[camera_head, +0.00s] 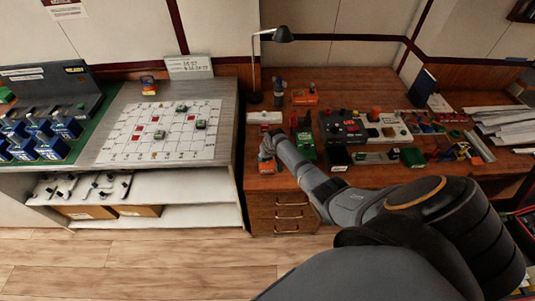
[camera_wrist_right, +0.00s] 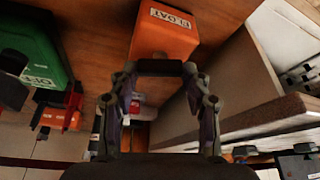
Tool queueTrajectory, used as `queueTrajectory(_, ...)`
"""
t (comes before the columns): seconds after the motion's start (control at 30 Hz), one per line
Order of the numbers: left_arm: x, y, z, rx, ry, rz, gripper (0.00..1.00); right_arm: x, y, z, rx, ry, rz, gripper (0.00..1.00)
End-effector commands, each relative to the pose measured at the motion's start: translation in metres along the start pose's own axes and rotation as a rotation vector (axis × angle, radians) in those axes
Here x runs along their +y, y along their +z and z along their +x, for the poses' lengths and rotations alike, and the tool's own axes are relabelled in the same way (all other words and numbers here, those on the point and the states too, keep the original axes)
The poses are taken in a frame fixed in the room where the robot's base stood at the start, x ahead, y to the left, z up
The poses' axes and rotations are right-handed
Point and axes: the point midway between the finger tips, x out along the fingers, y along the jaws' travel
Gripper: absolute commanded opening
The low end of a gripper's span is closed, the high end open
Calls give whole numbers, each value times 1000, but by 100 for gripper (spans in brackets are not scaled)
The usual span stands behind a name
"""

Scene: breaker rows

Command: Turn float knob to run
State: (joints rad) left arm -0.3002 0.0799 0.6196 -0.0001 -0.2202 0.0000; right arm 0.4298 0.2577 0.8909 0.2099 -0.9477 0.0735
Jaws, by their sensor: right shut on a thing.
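The float box (camera_wrist_right: 165,35) is orange with a white label that seems to read FLOAT, upside down in the right wrist view. In the head view it shows as a small orange block (camera_head: 267,168) near the left front of the desk. My right gripper (camera_wrist_right: 160,70) is at the near face of this box, shut on a dark bar that looks like the float knob (camera_wrist_right: 160,67). The knob's pointer and its marks cannot be read. In the head view my right gripper (camera_head: 267,148) is small and just above the block. My left gripper is not in view.
A green box (camera_wrist_right: 30,55) with a red part (camera_wrist_right: 72,105) stands beside the float box. The wooden desk (camera_head: 290,185) holds several other devices and a lamp (camera_head: 270,40).

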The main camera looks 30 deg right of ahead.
Motion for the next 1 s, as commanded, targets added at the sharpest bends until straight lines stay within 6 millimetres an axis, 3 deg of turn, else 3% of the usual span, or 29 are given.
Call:
queueTrajectory(0.4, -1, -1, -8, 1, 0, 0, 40, -2, 0, 0, -1, 85, 208, 17)
queueTrajectory(1.0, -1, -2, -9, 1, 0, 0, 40, -2, 0, 1, -2, 103, 253, 17)
